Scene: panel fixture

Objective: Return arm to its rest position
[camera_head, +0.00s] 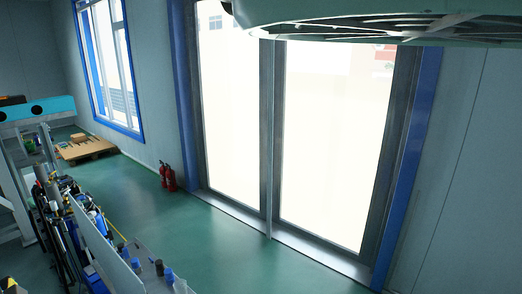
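My gripper and arm are not in this view. A large pale green curved structure (370,14) with a light ribbed underside hangs across the top right and is cut off by the frame's upper edge. I cannot tell what it is attached to.
A rack with bottles and tools (82,228) fills the lower left. A wooden pallet (84,149) lies behind it. Two red fire extinguishers (168,177) stand by the wall, left of the tall glass doors (330,140). The green floor (215,243) between the rack and the doors is clear.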

